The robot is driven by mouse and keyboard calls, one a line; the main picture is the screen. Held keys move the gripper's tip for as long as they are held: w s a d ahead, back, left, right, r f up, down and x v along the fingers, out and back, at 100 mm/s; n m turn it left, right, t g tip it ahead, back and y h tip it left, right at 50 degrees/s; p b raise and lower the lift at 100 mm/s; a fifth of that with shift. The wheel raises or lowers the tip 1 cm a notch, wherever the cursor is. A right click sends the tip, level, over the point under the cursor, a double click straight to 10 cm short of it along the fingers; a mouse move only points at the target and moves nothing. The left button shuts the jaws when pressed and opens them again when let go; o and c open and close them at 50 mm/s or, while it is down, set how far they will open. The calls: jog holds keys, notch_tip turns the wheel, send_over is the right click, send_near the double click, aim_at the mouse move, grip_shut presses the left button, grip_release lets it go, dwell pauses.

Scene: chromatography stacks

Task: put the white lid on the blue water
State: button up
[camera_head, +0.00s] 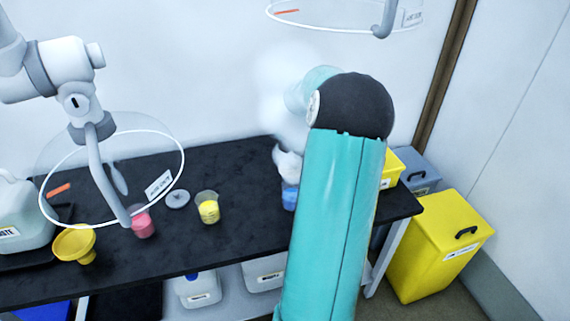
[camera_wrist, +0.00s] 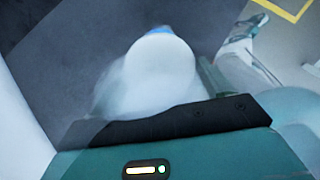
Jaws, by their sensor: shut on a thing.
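The blue water (camera_head: 289,197) is in a small clear cup near the table's right end, partly hidden behind my arm. A blue sliver of it (camera_wrist: 158,30) shows past the far edge of the white lid (camera_wrist: 160,68) in the wrist view. The lid is a round white disc, blurred. My gripper (camera_head: 286,163) is shut on the lid, over the blue cup in the head view. My fingers are mostly hidden. I cannot tell whether the lid touches the cup.
A cup of yellow liquid (camera_head: 208,207), a grey disc (camera_head: 177,199), a cup of pink liquid (camera_head: 142,222) and a yellow funnel (camera_head: 75,244) stand left on the black table (camera_head: 170,255). A jug (camera_head: 20,215) is at far left. A yellow bin (camera_head: 435,250) stands right of the table.

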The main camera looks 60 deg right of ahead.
jog(key=shift+f, duration=2.4)
jog(key=shift+f, duration=0.2)
jog(key=shift+f, duration=0.6)
jog(key=shift+f, duration=0.15)
jog(key=shift+f, duration=0.3)
jog(key=o, duration=0.9)
